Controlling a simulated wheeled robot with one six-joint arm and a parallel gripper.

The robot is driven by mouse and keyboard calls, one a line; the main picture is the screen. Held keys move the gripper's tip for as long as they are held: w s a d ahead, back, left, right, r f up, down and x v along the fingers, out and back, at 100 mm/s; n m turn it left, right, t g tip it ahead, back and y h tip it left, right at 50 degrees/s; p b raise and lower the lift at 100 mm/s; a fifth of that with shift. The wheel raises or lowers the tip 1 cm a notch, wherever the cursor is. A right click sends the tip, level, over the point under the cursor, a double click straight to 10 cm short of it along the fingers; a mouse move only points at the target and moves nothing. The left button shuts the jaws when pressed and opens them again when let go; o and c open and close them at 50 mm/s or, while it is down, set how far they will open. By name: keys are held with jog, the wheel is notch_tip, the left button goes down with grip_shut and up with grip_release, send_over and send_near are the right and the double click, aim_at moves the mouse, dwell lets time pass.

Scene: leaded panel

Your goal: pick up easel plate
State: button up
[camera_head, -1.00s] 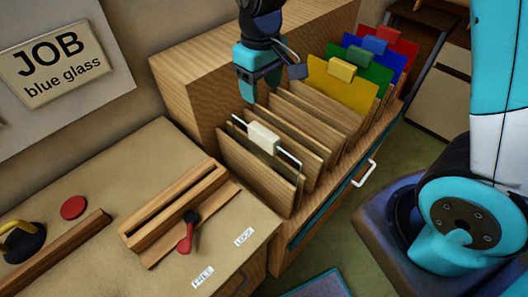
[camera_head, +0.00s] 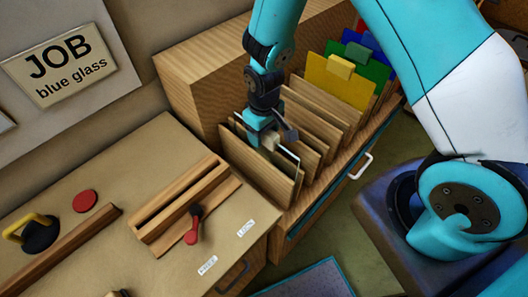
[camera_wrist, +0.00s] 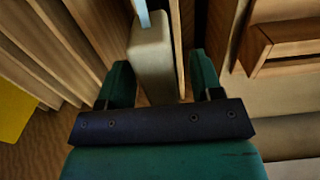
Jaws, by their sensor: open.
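The easel plate (camera_head: 288,157) is a clear sheet standing in the front slot of the wooden rack, with a cream grip block on its top edge. In the head view my gripper covers most of that block. The cream block (camera_wrist: 151,60) shows plainly in the wrist view. My gripper (camera_head: 266,133) is right above the plate, pointing down. In the wrist view its two green fingers stand open on either side of the block, with a gap visible on the right side. The plate's lower part is hidden between the dividers.
Wooden dividers (camera_head: 312,119) stand close behind the plate. A yellow sheet (camera_head: 338,84) and green and blue ones stand farther back. The bench at left holds a slotted wooden holder (camera_head: 182,208) with a red lever (camera_head: 193,232), a red disc (camera_head: 85,201) and a yellow-handled cup (camera_head: 38,233).

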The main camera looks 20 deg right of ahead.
jog(key=shift+f, duration=1.15)
jog(key=c, duration=1.1)
jog(key=shift+r, duration=0.2)
